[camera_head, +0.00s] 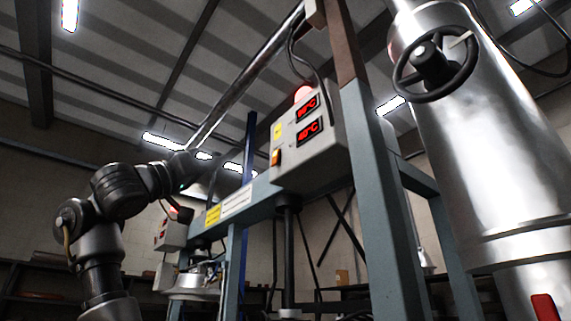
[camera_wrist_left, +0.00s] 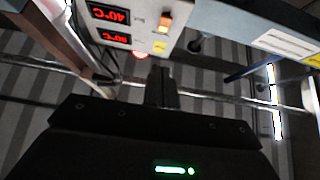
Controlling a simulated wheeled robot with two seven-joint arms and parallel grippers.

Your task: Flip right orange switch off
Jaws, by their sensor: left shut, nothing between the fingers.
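The right orange switch (camera_head: 276,157) sits low on the left edge of a light grey control box (camera_head: 318,150). It also shows, upside down, in the left wrist view (camera_wrist_left: 164,21), bright orange; I cannot tell which way it is tipped. My left gripper (camera_head: 213,167) is left of the box in the head view, apart from the switch. In the left wrist view its fingers (camera_wrist_left: 161,84) are together and empty, pointing towards the box, with the switch beyond the tips. My right gripper is not in view.
The box carries two red displays (camera_head: 308,130), a yellow label (camera_head: 277,132) and a red lamp (camera_head: 303,93). A blue-grey beam (camera_head: 250,197) runs below it and a post (camera_head: 372,200) stands right. A metal cylinder with a handwheel (camera_head: 432,62) fills the right side. A smaller box (camera_head: 172,235) is farther left.

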